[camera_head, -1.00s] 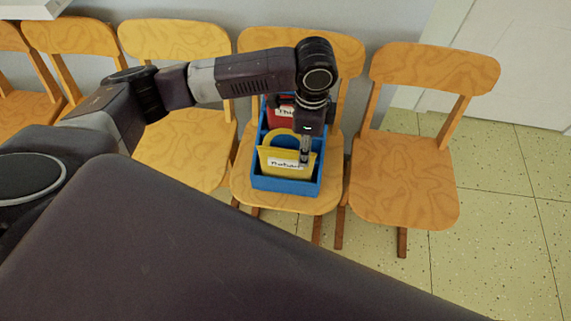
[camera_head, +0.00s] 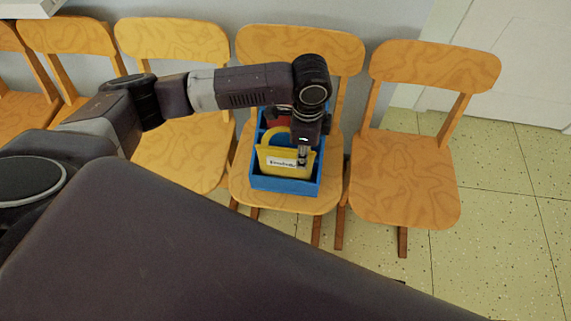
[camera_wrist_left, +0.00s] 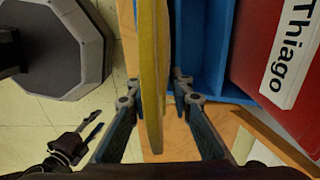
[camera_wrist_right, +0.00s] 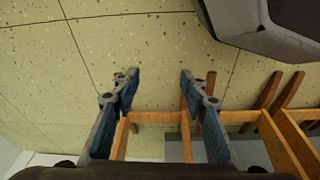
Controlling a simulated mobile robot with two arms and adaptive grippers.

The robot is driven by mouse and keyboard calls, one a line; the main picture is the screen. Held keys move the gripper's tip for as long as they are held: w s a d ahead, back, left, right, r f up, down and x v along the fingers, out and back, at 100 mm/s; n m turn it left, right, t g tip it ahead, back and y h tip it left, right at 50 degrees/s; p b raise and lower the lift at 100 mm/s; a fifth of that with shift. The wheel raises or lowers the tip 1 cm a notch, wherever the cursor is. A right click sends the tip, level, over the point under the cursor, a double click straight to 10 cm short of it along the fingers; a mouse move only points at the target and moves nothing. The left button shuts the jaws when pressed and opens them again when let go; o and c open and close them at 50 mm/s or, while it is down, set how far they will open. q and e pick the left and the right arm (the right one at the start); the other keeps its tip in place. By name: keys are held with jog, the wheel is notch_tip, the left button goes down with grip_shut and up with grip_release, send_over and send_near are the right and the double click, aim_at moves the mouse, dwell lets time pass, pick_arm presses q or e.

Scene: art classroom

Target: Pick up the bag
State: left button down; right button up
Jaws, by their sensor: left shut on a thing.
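A yellow bag (camera_head: 285,173) with a curved handle and a white name label stands in the front of a blue crate (camera_head: 285,187) on a wooden chair. The label is too small to read surely. My left gripper (camera_head: 302,157) points down at the bag's right part. In the left wrist view the yellow bag (camera_wrist_left: 151,60) shows edge-on between the fingers, and the gripper is shut on it. A red bag (camera_wrist_left: 262,50) labelled "Thiago" stands behind it in the crate, mostly hidden by my arm in the head view. My right gripper (camera_wrist_right: 158,84) is open and empty.
Wooden chairs stand in a row along the wall, one empty chair (camera_head: 405,180) to the right and another (camera_head: 175,150) to the left. The tiled floor (camera_head: 490,230) at the right is clear. A white door (camera_head: 505,60) is at the back right.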

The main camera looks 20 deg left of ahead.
dwell(0.4)
pick_arm(q)
jog(key=shift+r, duration=0.4)
notch_tip(320, 180, up, 9)
jog(key=shift+r+p, duration=0.15)
jog(key=shift+p, duration=1.05)
pick_arm(e)
jog(key=s+f, duration=0.4)
jog(key=f, duration=0.2)
jog(key=shift+s+d+f, duration=0.3)
jog(key=shift+s+f, duration=0.1)
